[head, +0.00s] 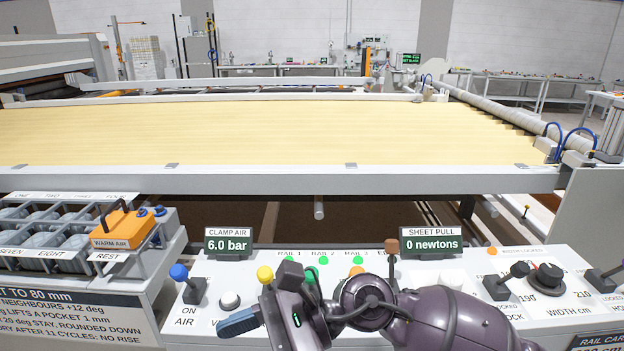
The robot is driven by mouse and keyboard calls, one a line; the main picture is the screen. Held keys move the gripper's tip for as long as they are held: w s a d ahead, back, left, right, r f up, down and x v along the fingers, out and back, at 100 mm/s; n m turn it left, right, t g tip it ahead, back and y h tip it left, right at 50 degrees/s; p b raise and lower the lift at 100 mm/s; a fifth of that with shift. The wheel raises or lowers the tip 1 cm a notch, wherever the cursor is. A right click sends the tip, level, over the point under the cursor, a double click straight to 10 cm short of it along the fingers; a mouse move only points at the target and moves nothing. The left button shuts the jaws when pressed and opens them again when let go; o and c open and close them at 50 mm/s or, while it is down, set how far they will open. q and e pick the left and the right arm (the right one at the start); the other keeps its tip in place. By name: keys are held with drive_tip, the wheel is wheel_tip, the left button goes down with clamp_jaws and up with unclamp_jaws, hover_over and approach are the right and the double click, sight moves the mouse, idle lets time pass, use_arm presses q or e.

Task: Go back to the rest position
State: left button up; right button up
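My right arm (440,318) comes in from the bottom right and lies low over the white control console (470,280). Its dark purple gripper (262,300) points left over the console's left part, by the yellow knob (265,273). A blue-grey piece (238,322) shows at its left end. I cannot tell whether this is a finger or a console part. Whether the gripper is open or shut is unclear, and no held object is clear. My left gripper is not in view.
A blue-knobbed lever (180,272) stands left of the gripper, and black levers (508,280) stand to the right. An orange warm-air unit (122,225) sits beside grey pockets at left. Behind the console, a cream sheet (260,133) spans the gantry's white rail (270,181).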

drive_tip(key=w+d+f+n+t+h, duration=0.1)
drive_tip(key=w+d+f+n+t, duration=0.2)
drive_tip(key=d+n+t, duration=0.6)
drive_tip(key=w+d+f+n+t+h, duration=0.15)
drive_tip(key=w+f+n+t, duration=0.35)
drive_tip(key=n, duration=0.8)
drive_tip(key=w+d+f+n+t+h, duration=0.1)
drive_tip(key=d+f+n+t, duration=0.1)
drive_tip(key=d+n+t, duration=0.65)
drive_tip(key=s+d+f+m+g+h, duration=0.3)
drive_tip(key=s+d+f+m+h, duration=0.3)
drive_tip(key=f, duration=0.5)
drive_tip(key=s+d+f+m+g+h, duration=0.3)
drive_tip(key=s+d+f+m+h, duration=0.2)
drive_tip(key=s+d+f+m, duration=0.6)
drive_tip(key=shift+f+m+h, duration=0.35)
drive_tip(key=shift+f+m, duration=0.1)
drive_tip(key=shift+m, duration=0.2)
